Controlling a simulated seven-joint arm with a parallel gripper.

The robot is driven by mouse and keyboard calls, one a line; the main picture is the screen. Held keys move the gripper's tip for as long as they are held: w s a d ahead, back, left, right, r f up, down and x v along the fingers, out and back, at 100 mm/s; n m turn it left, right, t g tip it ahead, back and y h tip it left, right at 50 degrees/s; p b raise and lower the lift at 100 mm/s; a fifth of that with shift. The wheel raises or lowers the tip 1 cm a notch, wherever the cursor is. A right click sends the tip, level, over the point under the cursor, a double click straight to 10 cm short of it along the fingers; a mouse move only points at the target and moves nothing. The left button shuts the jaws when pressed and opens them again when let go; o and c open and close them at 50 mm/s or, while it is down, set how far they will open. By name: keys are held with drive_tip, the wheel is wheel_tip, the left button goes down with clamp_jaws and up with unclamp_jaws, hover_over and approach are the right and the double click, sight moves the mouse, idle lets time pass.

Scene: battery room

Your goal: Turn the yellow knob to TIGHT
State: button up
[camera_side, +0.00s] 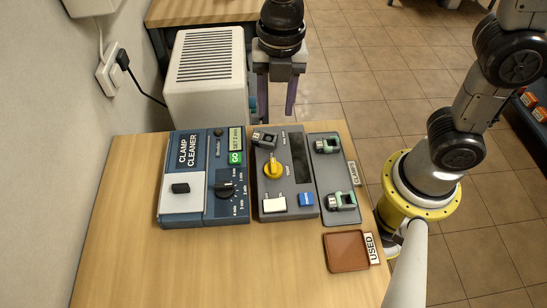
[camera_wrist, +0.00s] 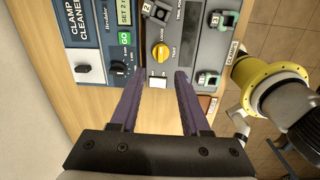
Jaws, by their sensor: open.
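The yellow knob (camera_side: 273,168) sits on a dark grey panel (camera_side: 300,212) on the wooden table, and its ridge points toward the far side in the side view. Small lettering stands beside the knob, too small to read for certain. The knob also shows in the wrist view (camera_wrist: 160,51), beyond my fingertips and roughly in line with the gap between them. My gripper (camera_side: 277,112) is open and empty, fingers hanging down at the far side of the panel, apart from the knob. Its two purple fingers also show in the wrist view (camera_wrist: 158,76).
A blue clamp cleaner (camera_side: 180,150) stands left of the panel. The panel bears a clamp (camera_side: 264,138), a white switch (camera_side: 274,204) and a blue button (camera_side: 306,199). A grey clamp tray (camera_side: 330,172) and brown tray (camera_side: 345,252) lie right. A white vented box (camera_side: 207,80) stands behind.

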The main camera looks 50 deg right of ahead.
sight(274, 164)
drive_tip(key=shift+n+g, duration=0.3)
drive_tip(key=f, duration=0.5)
drive_tip(key=a+f, duration=0.1)
drive_tip(key=f, duration=0.9)
drive_tip(key=shift+s+a+f, duration=0.25)
drive_tip(key=shift+s, duration=0.15)
clamp_jaws()
